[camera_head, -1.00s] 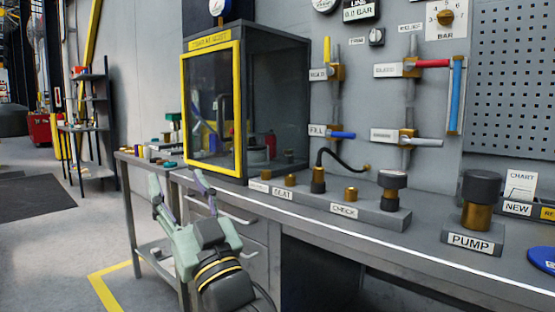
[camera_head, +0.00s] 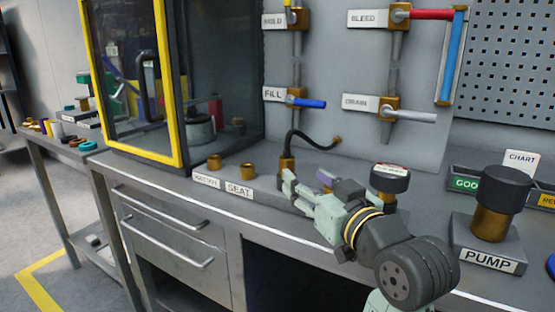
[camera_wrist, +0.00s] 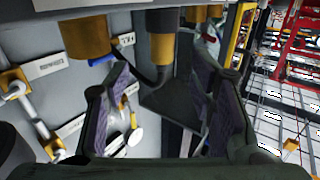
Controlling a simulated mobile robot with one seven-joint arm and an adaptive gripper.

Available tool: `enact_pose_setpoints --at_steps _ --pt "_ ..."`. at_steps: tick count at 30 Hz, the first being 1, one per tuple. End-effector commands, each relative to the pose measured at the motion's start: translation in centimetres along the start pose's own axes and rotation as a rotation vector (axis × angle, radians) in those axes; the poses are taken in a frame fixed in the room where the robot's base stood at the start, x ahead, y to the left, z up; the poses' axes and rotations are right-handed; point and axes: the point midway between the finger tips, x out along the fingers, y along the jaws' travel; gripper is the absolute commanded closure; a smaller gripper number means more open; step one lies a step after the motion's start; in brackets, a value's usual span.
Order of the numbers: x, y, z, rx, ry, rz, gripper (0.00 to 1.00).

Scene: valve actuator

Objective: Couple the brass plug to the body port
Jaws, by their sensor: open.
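The brass plug (camera_head: 336,140) is the small tip at the free end of a black hose (camera_head: 305,139). The hose rises from a dark-sleeved brass fitting (camera_head: 287,164) and arches right above the bench. Two short brass ports (camera_head: 214,161) and (camera_head: 246,171) stand left of it on a labelled grey strip; the left label is too blurred to read, so I cannot tell which is the body port. My gripper (camera_head: 307,183) is open and empty, in front of the strip, below and left of the plug. In the wrist view, its spread fingers (camera_wrist: 162,100) have brass fittings (camera_wrist: 88,38) beyond them.
A yellow-framed glass cabinet (camera_head: 175,80) stands at left. A black-capped check fitting (camera_head: 389,178) is close behind my wrist. The pump (camera_head: 490,205) stands at right. Valves with coloured handles (camera_head: 308,102) hang on the back wall. The bench's front edge runs under my arm.

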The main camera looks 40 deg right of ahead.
Motion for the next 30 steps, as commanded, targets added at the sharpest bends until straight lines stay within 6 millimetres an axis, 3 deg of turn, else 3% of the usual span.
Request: enact_pose_setpoints --at_steps 3,11,19,30 --pt "2.1 -0.1 -0.1 0.001 -0.002 -0.003 0.5" --pt "4.4 -0.2 -0.2 0.0 0.0 -0.002 0.5" --pt "8.2 -0.3 -0.8 0.0 -0.001 -0.002 0.5" --pt "9.1 -0.3 -0.7 -0.001 0.0 0.0 0.52"
